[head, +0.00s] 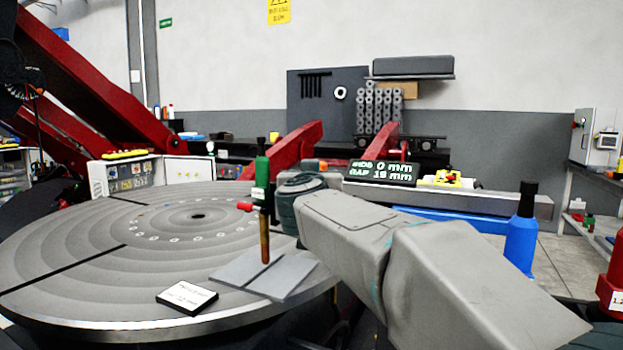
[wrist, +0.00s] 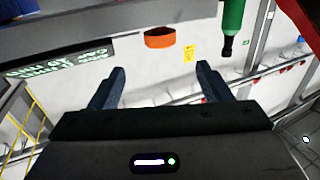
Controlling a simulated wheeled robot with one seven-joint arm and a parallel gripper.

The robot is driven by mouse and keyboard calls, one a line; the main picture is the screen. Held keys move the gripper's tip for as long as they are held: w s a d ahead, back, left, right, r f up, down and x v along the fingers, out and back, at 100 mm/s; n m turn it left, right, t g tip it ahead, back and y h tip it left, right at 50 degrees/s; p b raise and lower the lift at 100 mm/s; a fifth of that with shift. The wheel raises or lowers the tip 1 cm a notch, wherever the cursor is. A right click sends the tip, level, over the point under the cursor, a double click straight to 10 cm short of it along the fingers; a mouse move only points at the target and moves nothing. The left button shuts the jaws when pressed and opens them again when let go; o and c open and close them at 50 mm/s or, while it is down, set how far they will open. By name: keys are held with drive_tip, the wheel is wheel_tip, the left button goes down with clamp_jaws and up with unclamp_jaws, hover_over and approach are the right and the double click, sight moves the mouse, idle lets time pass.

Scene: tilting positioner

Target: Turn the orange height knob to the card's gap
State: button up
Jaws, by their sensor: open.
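The orange height knob (wrist: 160,38) shows in the wrist view as a short orange cylinder under a grey beam. It lies beyond the fingertips, roughly midway between them. My gripper (wrist: 160,82) is open and empty, with a clear gap between its fingers. In the head view my arm hides the gripper, and I cannot make out the knob there. The white card (head: 187,296) lies on the round table, its print too small to read. A green torch (head: 262,190) stands upright over two grey plates (head: 275,275).
The round grey table (head: 70,250) fills the left, mostly bare. The torch also shows close to the knob's right in the wrist view (wrist: 232,18). A blue bottle (head: 521,240) stands right of my arm. A grey beam (head: 480,200) runs behind it.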

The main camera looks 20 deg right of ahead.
drive_tip(key=x, duration=1.3)
drive_tip(key=shift+w+b, duration=0.3)
drive_tip(key=c, duration=1)
